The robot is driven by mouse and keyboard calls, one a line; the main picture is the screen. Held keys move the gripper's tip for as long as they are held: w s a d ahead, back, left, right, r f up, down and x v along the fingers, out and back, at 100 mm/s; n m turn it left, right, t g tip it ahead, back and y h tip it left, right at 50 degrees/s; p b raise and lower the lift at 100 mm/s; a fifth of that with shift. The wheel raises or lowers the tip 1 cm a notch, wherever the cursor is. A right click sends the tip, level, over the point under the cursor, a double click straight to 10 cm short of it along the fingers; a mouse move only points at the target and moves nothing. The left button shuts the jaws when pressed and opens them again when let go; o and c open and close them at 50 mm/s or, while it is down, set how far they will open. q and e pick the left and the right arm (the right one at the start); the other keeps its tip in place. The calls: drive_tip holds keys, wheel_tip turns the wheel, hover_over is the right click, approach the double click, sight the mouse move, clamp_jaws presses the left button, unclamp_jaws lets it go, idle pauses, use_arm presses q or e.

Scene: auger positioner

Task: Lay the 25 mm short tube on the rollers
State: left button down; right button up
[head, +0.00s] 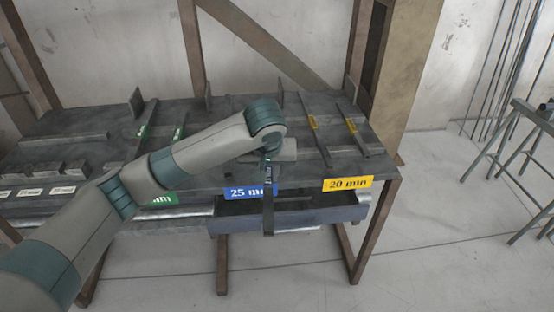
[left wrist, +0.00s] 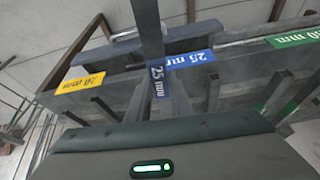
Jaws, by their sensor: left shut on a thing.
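My left gripper (head: 271,154) is in front of the 25 mm section of the rack, at the end of the arm that crosses the head view. It is shut on a dark, straight bar with a blue 25 mm label, which I take as the 25 mm short tube (head: 268,205). The tube hangs down past the rack's front edge in the head view. In the left wrist view the tube (left wrist: 148,35) runs to the top edge, its label facing the camera. I cannot make out any rollers. My right gripper is not in view.
The rack (head: 190,190) carries other bars with yellow labels (head: 312,122) and green labels (head: 178,133). A blue 25 mm sign (head: 240,192) and a yellow 20 mm sign (head: 348,183) mark its front edge. A grey tray (head: 335,215) is below. A trestle (head: 540,115) stands right; floor between is clear.

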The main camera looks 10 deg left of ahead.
use_arm(q)
drive_tip(key=s+a+f+m+b, duration=0.1)
drive_tip(key=s+a+f, duration=0.3)
drive_tip(key=s, duration=0.3)
drive_tip(key=s+a+f+m+b, duration=0.1)
drive_tip(key=s+a+f, duration=0.2)
drive_tip(key=s+f, duration=0.4)
drive_tip(key=shift+s+a+h, duration=0.4)
drive_tip(key=shift+s, duration=0.05)
drive_tip(key=shift+d, duration=0.1)
